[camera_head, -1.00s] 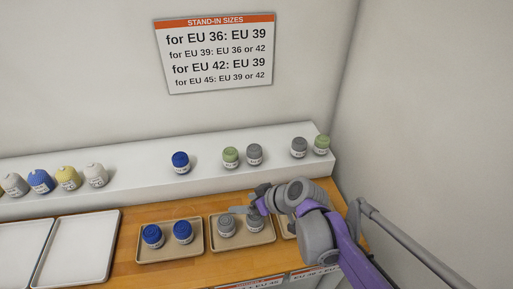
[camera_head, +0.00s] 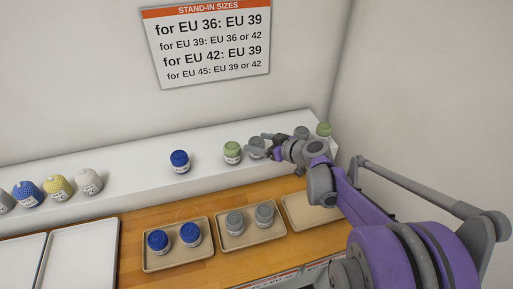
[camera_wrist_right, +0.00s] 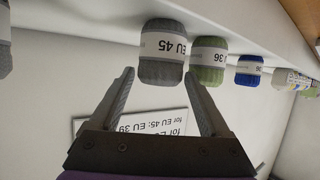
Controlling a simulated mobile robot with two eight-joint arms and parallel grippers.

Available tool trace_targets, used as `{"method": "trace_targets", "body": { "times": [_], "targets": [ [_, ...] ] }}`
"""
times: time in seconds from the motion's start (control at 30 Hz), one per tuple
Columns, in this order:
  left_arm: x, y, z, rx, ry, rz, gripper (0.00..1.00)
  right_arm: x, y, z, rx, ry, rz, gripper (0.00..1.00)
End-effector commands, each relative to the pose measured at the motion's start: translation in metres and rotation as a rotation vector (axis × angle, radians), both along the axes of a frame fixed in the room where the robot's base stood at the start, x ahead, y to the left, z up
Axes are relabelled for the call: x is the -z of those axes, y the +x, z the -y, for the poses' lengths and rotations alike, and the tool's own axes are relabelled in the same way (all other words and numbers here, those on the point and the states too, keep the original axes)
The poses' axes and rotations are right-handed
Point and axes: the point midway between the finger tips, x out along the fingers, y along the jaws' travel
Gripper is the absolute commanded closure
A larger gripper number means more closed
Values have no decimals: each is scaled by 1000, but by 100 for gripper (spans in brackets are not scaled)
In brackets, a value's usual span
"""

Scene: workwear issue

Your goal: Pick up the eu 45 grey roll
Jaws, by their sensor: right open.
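The EU 45 grey roll (camera_head: 257,142) stands on the white shelf, partly hidden by my right gripper in the head view. In the right wrist view the grey roll (camera_wrist_right: 162,68) shows its "EU 45" label upside down. My right gripper (camera_head: 253,143) is open at the shelf, in front of this roll. In the wrist view the roll appears just beyond the fingertips of the right gripper (camera_wrist_right: 159,76), roughly between them. The fingers are not closed on it. My left gripper is not in view.
A green EU 36 roll (camera_wrist_right: 208,60) stands close beside the grey one. A blue roll (camera_head: 179,161) is further left on the shelf (camera_head: 135,192). Trays stand on the wooden counter (camera_head: 190,206) below.

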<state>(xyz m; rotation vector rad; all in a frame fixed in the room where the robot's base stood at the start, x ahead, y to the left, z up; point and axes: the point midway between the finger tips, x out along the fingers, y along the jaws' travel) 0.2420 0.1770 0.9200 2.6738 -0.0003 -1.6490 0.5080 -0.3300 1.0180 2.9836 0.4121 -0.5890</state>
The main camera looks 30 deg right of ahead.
Motion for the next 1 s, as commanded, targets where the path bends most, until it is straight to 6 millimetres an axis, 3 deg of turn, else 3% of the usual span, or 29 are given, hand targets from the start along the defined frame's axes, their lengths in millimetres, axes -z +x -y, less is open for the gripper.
{"method": "trace_targets", "body": {
  "times": [0.3, 0.6, 1.0],
  "targets": [
    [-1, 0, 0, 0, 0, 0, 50, 20, 38, -10, -2, 1, 0, 20],
    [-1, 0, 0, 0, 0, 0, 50, 22, 41, -11, 0, 0, 0, 22],
    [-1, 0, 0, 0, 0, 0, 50, 21, 40, -11, 0, 0, -1, 90]
  ]
}}
